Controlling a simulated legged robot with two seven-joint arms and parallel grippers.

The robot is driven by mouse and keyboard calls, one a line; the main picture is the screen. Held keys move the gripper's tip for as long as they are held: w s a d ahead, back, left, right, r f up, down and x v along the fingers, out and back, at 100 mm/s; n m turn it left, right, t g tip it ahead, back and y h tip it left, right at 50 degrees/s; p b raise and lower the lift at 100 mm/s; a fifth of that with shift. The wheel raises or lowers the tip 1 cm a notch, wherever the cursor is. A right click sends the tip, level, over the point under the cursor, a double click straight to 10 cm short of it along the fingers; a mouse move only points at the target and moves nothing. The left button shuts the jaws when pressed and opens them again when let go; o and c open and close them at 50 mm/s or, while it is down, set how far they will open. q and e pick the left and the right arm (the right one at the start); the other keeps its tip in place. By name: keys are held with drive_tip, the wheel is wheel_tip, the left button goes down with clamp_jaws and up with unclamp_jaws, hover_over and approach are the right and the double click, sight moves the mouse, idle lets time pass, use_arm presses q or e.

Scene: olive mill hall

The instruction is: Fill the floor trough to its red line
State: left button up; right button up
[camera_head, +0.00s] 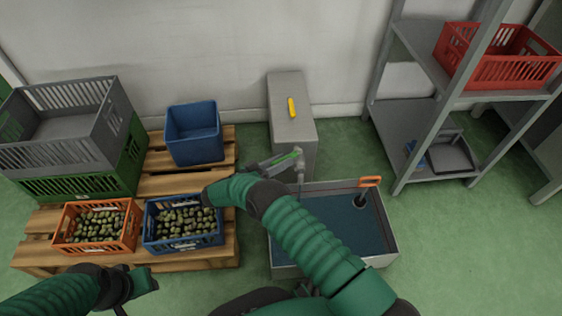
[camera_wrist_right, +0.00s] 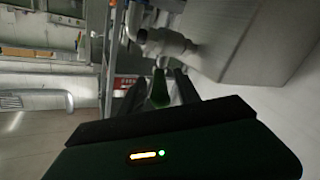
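A pale tap (camera_head: 300,172) stands at the trough's back left, with a green lever (camera_head: 287,158). My right gripper (camera_head: 280,161) is at the lever. In the right wrist view, its dark fingers stand apart either side of the green lever (camera_wrist_right: 160,90), below the tap body (camera_wrist_right: 166,44). My left gripper (camera_head: 138,284) is low at the left; its fingers are unclear.
Left, a pallet (camera_head: 180,185) bears an empty blue bin (camera_head: 194,134) and olive crates. A grey shelf (camera_head: 405,120) with a red crate (camera_head: 496,62) stands right. Floor at right front is clear.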

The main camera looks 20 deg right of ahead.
drive_tip(key=shift+a+r, duration=0.1)
drive_tip(key=shift+a, duration=0.25)
drive_tip(key=a+p, duration=0.1)
drive_tip(key=a, duration=0.5)
drive_tip(key=shift+s+a, duration=0.4)
drive_tip(key=shift+s, duration=0.05)
